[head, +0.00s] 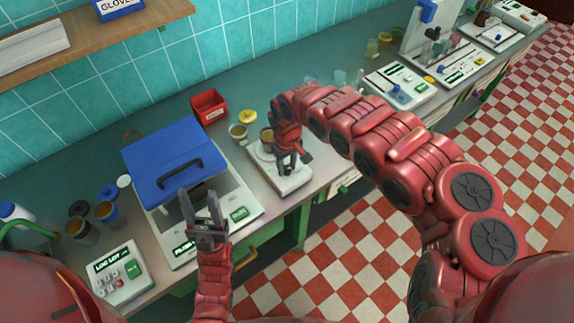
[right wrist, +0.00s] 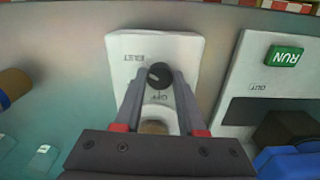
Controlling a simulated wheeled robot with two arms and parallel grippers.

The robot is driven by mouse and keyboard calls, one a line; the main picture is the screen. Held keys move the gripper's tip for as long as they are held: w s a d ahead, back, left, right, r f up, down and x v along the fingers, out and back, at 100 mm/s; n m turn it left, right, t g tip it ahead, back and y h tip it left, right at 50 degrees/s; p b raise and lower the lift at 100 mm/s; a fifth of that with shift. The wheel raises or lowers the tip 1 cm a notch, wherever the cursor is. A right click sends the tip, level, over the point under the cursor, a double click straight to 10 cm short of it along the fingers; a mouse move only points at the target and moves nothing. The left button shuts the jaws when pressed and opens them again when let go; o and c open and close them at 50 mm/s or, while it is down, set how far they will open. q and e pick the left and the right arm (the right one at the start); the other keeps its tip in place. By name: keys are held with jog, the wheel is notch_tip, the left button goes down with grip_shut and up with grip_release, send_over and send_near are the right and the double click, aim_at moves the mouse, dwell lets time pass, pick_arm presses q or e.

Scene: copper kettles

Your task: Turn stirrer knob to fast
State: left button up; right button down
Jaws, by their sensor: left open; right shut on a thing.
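The stirrer (head: 290,187) is a white plate unit on the bench, with a jar (head: 266,135) on its far part. In the right wrist view the stirrer (right wrist: 185,50) shows FAST and OFF labels, and its small dark round knob (right wrist: 160,75) sits between my fingertips. My right gripper (right wrist: 161,78) is shut on the knob; it also shows over the stirrer in the head view (head: 291,168). The knob's pointer is too small to read surely. My left gripper (head: 202,202) is open and empty, in front of the blue-lidded unit (head: 160,160).
A red bin (head: 208,107), a yellow-topped jar (head: 247,116) and a small jar (head: 238,133) stand behind the stirrer. A LOG LOT panel (head: 120,270) and several jars are at the left. Another device with a green RUN button (right wrist: 284,57) is beside the stirrer.

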jog(key=shift+w, duration=0.1)
dwell(0.3)
jog(key=c, duration=0.5)
grip_release()
notch_tip(320, 180, up, 9)
jog(key=b, duration=0.2)
notch_tip(320, 180, up, 8)
jog(key=r+p, duration=0.1)
jog(key=p, duration=0.8)
send_over(288, 168)
jog(key=shift+a+f, duration=0.15)
jog(key=shift+f, duration=0.1)
jog(key=shift+f, duration=0.1)
